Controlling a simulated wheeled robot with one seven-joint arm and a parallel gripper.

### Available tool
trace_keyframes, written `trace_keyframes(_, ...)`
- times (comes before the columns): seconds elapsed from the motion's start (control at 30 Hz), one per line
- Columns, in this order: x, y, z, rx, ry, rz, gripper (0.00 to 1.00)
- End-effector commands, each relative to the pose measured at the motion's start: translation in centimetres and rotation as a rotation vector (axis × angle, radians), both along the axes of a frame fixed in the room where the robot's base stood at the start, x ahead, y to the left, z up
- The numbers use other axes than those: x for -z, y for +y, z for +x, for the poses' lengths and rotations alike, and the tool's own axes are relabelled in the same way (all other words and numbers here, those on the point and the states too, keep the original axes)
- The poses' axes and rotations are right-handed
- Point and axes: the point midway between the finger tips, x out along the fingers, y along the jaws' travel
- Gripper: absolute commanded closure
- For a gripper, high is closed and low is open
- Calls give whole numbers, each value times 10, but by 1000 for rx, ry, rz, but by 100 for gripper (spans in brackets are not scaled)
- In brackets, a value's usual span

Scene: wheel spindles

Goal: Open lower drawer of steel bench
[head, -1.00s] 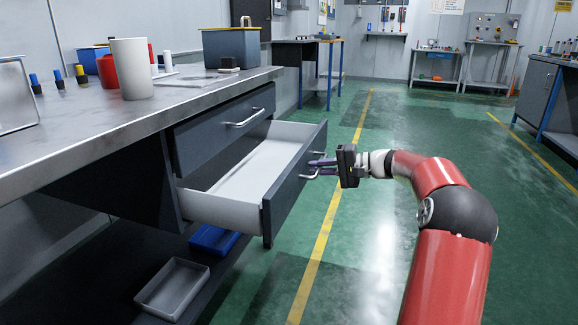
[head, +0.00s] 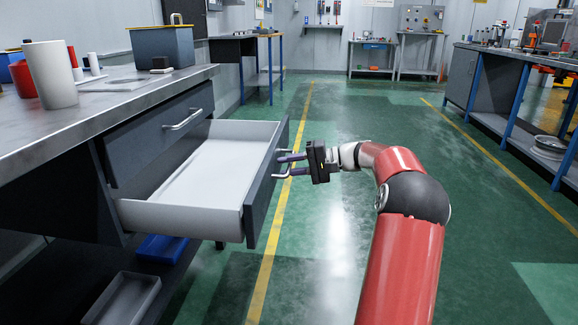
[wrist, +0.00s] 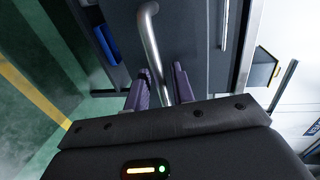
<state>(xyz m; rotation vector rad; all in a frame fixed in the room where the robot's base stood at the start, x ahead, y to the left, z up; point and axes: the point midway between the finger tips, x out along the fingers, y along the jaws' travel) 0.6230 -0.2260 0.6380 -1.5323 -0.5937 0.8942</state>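The lower drawer (head: 200,172) of the steel bench (head: 60,120) is pulled well out; its pale inside looks empty. Its dark front (head: 262,190) carries a bar handle (head: 277,165). My gripper (head: 290,164) is at this handle, to the right of the drawer front. In the wrist view the handle bar (wrist: 153,45) runs between the two purple fingers (wrist: 160,85), which are close on either side of it. The upper drawer (head: 160,135) is closed, with its own handle (head: 183,119).
Below the drawer are a grey tray (head: 125,300) and a blue bin (head: 162,248). The benchtop holds a white cylinder (head: 50,75), a red container (head: 22,80) and a blue-grey box (head: 163,45). Green floor (head: 340,240) is open to the right, with another bench (head: 500,110) beyond.

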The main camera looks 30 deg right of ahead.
Motion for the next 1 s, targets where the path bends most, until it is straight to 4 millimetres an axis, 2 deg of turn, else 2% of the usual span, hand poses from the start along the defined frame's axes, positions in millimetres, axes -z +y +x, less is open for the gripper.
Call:
trace_keyframes(0.33, -2, -4, -2, 3, -2, 0, 74)
trace_keyframes(0.7, -14, -50, -35, 3, -2, 0, 74)
trace_keyframes(0.83, -16, -59, -42, 2, -1, 1, 74)
trace_keyframes(1.0, -16, -62, -45, 0, -1, 1, 74)
